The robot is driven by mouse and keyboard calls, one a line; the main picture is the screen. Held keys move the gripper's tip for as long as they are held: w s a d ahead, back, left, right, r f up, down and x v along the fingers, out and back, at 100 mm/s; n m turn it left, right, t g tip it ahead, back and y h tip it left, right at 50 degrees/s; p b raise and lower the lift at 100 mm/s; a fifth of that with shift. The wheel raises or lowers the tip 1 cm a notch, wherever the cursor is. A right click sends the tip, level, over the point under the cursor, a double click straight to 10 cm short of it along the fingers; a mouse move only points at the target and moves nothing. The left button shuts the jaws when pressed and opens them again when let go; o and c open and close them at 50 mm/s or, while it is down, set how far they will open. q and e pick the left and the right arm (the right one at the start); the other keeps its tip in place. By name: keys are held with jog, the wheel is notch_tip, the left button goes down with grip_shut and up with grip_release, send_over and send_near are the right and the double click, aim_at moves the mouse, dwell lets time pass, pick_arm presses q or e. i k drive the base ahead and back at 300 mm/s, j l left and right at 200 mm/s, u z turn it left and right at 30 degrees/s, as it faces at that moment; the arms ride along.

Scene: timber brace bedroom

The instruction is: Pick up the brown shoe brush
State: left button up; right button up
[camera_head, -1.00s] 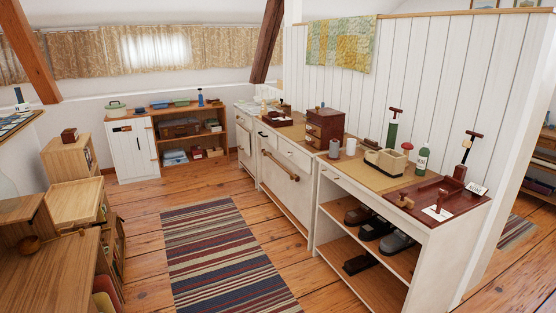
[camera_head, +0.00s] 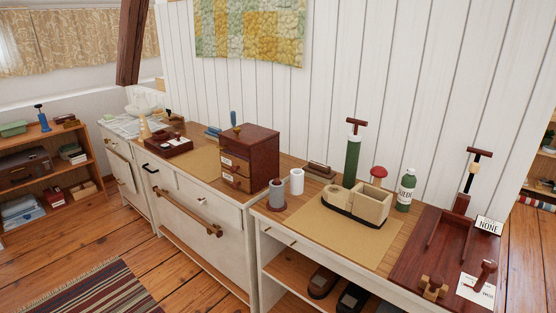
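A low brown brush-like block (camera_head: 320,170) lies on the wooden counter (camera_head: 300,196) near the white plank wall, just right of the dark red drawer box. It looks like the brown shoe brush, but it is too small to be sure. Neither of my grippers shows in the head view.
Near the block stand the drawer box (camera_head: 250,158), a grey cylinder (camera_head: 277,195), a white cylinder (camera_head: 297,181), a green cylinder (camera_head: 352,160) with a T-handle, a cream divided caddy (camera_head: 357,203) and a green bottle (camera_head: 405,190). A dark red tray (camera_head: 440,259) lies right. Floor left of the counter is open.

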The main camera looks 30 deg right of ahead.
aim_at(321, 173)
jog(key=i+z, duration=0.25)
jog(key=i, duration=0.2)
jog(key=i+j+z, duration=0.55)
jog(key=i, duration=0.25)
jog(key=i+l, duration=0.05)
